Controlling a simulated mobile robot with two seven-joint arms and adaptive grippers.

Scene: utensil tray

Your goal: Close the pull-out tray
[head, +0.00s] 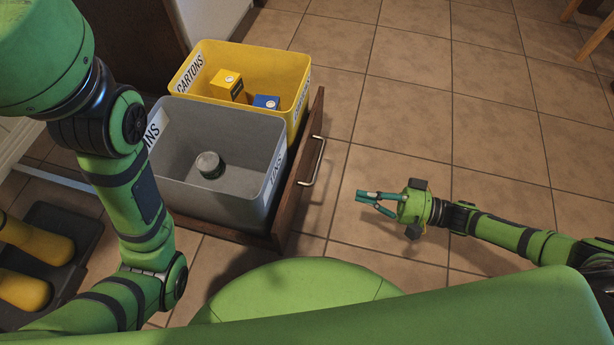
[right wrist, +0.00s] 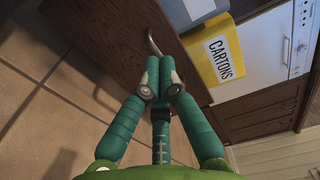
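The pull-out tray, with its brown wooden front (head: 297,188), stands open, out from the dark cabinet (head: 128,35). Its metal bar handle (head: 314,161) is on the outer face; the handle also shows in the right wrist view (right wrist: 153,45). The tray carries a grey bin (head: 225,130) and a yellow bin marked CARTONS (head: 262,62). My right gripper (head: 360,197) is to the right of the front, apart from the handle in the head view. Its fingertips (right wrist: 160,82) meet, with nothing between them. My left arm crosses the left side; its gripper is out of view.
A metal can (head: 209,165) is in the grey bin. A yellow carton (head: 227,84) and a blue carton (head: 266,102) are in the yellow bin. Yellow rounded objects (head: 38,240) lie on a dark mat at lower left.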

